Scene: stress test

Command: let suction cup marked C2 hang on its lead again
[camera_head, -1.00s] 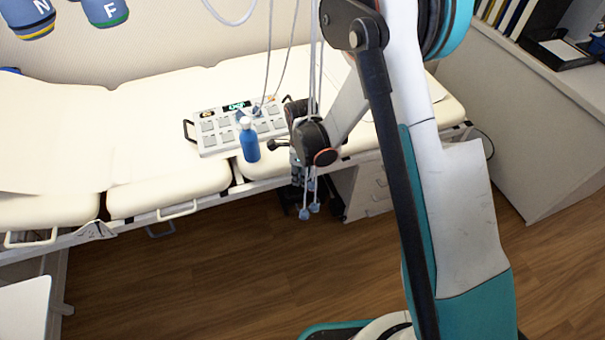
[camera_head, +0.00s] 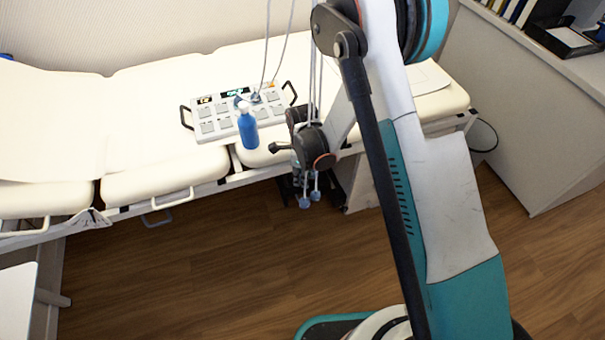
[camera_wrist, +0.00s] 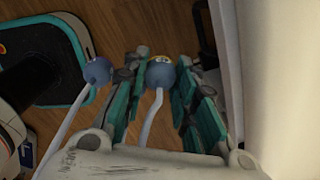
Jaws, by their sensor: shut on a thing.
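My gripper (camera_wrist: 158,64) is shut on a blue suction cup (camera_wrist: 160,75) with a yellowish band, in the wrist view. A pale lead runs from this cup back toward my wrist. A second blue suction cup (camera_wrist: 97,71) hangs just left of the left finger, outside the grip, on its own pale lead. No C2 mark is readable on either cup. In the head view my gripper (camera_head: 300,180) points down beside the couch's front edge, partly hidden by my arm. Two small blue cups show below it, at the left (camera_head: 304,203) and right (camera_head: 315,195).
The padded couch (camera_head: 150,185) carries a panel with square pads (camera_head: 207,127) and a blue bottle (camera_head: 247,128). Pale leads hang from above near my arm. A grey cabinet (camera_head: 510,130) stands at right. Wooden floor (camera_head: 200,270) is clear in front.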

